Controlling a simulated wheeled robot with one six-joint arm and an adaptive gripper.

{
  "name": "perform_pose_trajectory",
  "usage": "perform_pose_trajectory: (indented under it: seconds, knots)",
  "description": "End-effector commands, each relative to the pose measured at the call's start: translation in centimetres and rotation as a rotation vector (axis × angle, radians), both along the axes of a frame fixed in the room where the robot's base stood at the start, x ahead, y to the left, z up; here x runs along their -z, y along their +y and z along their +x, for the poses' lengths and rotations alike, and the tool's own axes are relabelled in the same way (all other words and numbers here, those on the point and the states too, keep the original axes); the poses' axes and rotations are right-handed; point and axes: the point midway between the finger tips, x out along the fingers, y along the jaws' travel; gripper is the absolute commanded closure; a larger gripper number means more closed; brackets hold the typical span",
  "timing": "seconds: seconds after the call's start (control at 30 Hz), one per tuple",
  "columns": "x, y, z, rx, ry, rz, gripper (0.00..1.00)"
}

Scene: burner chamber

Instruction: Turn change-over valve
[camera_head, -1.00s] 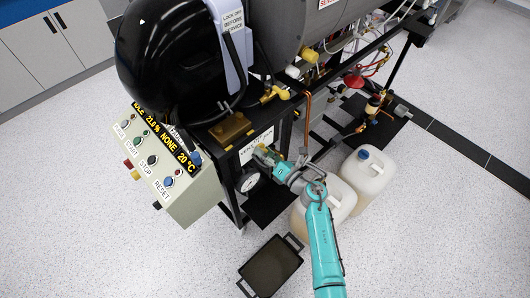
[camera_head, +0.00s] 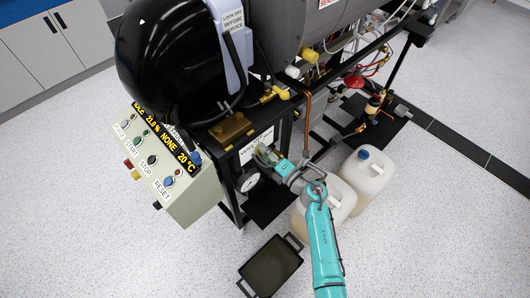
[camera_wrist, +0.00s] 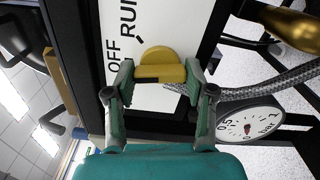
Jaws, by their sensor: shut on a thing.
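The change-over valve's yellow handle (camera_wrist: 162,58) shows in the wrist view, in front of a white label plate (camera_wrist: 123,42) reading OFF and RUN. My gripper (camera_wrist: 160,74) has one finger on each side of the handle and is shut on it. In the head view my gripper (camera_head: 267,155) reaches the front of the black frame, beside the plate. It covers most of the handle there.
A round gauge (camera_head: 248,180) sits just below left of my gripper; a braided hose runs near it in the wrist view. The grey control box (camera_head: 178,188) stands left. Two plastic jugs (camera_head: 372,176) and a black tray (camera_head: 270,265) are on the floor.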

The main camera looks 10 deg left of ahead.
Motion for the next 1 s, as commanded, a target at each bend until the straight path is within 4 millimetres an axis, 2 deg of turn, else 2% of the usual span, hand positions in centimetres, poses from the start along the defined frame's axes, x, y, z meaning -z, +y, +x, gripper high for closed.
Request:
perform_pose_trajectory:
  seconds: [0.4,0.93,0.97,1.0]
  knots:
    - [0.06,-0.05,0.02,0.001,0.146,0.113,0.81]
    - [0.08,-0.07,0.01,0.002,0.165,0.127,0.81]
    - [0.08,-0.07,0.01,0.002,0.165,0.127,0.39]
    - [0.07,-0.07,0.01,0.002,0.164,0.127,0.29]
